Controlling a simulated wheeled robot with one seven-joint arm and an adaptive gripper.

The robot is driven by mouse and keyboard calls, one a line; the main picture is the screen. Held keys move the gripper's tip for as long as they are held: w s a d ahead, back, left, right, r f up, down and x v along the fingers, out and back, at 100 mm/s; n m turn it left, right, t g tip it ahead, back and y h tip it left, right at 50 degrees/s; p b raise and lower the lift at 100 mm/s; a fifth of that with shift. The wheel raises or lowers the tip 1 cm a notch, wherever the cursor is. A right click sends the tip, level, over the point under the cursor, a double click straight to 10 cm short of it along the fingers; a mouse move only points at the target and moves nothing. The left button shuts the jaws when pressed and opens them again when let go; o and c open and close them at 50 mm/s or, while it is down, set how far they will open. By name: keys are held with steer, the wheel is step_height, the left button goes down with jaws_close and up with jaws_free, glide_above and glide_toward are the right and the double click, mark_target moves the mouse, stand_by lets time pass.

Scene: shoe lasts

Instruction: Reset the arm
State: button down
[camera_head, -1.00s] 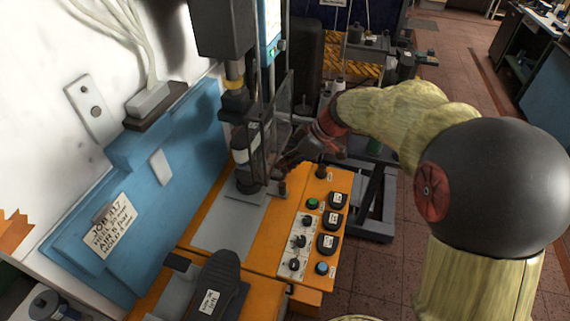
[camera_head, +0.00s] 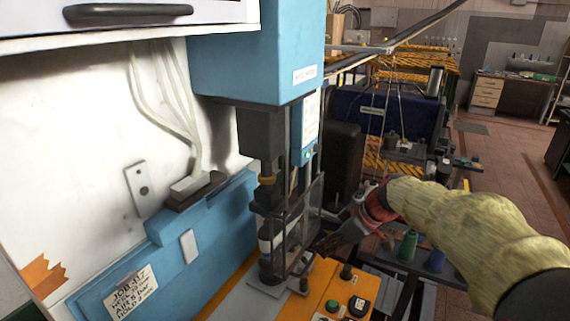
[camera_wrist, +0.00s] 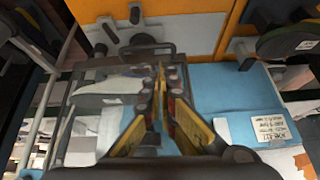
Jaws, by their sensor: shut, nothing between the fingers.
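My gripper (camera_head: 330,243) is at the end of my sleeved arm, to the right of the press and beside its clear guard (camera_head: 308,215). In the wrist view my gripper (camera_wrist: 160,72) has its yellow-sided fingers together, with nothing between them. In the head view the fingertips are dark and small against the guard, and I cannot tell whether they touch it.
The blue press (camera_head: 255,50) has a dark ram and a cylindrical tool (camera_head: 268,240) over an orange bench (camera_head: 325,285) with buttons. A blue panel (camera_head: 180,265) with a job note stands at left. Thread spools (camera_head: 408,245) are behind my arm. Floor is open at right.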

steer(key=s+d+f+m+g+h, duration=0.1)
steer(key=s+d+f+m+h, duration=0.2)
steer(key=s+m, duration=0.55)
steer(key=s+r+m+t+h, duration=0.1)
steer(key=s+r, duration=0.2)
steer(key=s, duration=0.6)
steer(key=s+r+m+t+h, duration=0.1)
steer(key=s+r+t, duration=0.1)
steer(key=s, duration=0.8)
steer(key=shift+v, duration=0.8)
